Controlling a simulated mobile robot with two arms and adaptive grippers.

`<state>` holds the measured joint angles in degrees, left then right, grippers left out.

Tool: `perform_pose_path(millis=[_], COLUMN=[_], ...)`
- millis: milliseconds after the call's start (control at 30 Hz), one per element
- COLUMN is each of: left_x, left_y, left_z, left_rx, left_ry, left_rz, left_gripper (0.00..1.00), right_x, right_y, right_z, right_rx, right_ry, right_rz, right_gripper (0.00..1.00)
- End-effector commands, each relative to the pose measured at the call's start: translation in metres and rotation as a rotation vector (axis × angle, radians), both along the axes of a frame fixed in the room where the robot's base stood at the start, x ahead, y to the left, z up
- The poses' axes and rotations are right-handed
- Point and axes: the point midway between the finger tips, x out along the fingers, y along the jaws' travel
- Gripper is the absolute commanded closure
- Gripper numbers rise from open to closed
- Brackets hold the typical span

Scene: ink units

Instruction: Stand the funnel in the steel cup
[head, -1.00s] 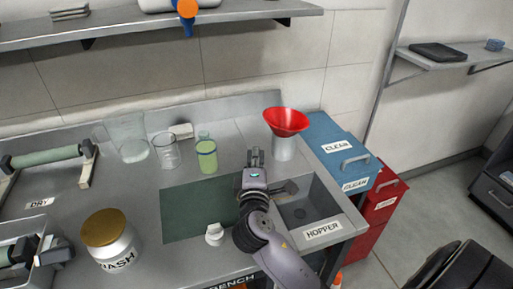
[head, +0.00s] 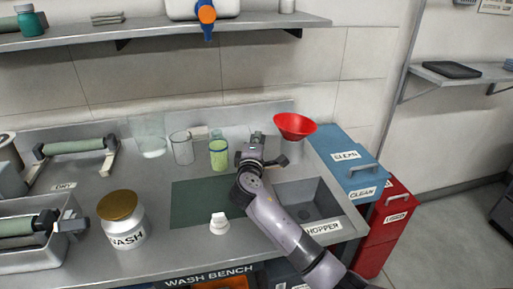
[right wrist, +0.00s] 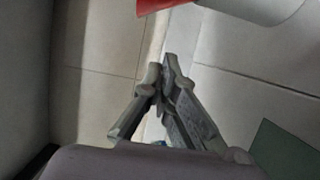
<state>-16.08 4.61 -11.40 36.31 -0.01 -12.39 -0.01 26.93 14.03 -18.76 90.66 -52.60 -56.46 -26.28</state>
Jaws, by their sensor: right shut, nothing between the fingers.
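The red funnel (head: 295,124) sits wide mouth up on the steel cup (head: 292,153), its spout hidden, apparently inside the cup. The cup stands at the back of the bench, behind the hopper sink. My right gripper (head: 257,138) is just left of them, shut and empty, apart from both. In the right wrist view its fingertips (right wrist: 165,72) meet. There, parts of the funnel (right wrist: 152,6) and cup (right wrist: 262,6) show at the top edge. My left gripper is not in view.
A beaker (head: 182,149) and a green-filled glass (head: 218,154) stand left of my gripper. A green mat (head: 198,206), a small white item (head: 218,223) and the WASH jar (head: 122,222) are nearer. The hopper sink (head: 305,204) lies front right.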

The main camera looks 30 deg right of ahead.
Motion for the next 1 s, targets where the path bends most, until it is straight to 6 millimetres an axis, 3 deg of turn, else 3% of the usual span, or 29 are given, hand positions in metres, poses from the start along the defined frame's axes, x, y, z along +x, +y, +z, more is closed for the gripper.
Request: perform_pose_path(millis=[67,200,400,800,1000], left_x=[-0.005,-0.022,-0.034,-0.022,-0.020], left_y=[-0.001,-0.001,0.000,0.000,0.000], left_z=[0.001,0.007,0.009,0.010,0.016], left_rx=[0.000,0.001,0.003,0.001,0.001], left_ry=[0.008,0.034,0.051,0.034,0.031], left_rz=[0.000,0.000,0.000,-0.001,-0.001], left_gripper=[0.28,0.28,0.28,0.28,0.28], right_x=[0.014,0.006,0.001,0.000,-0.008], right_y=[-0.010,-0.031,-0.045,-0.048,-0.068], right_z=[0.001,0.002,0.000,0.000,0.000], right_rx=[-0.003,-0.002,0.001,0.000,-0.001], right_ry=[0.001,0.002,0.001,0.000,0.002], right_rz=[-0.003,-0.002,0.000,0.000,-0.002], right_gripper=[1.00,1.00,1.00,1.00,1.00])
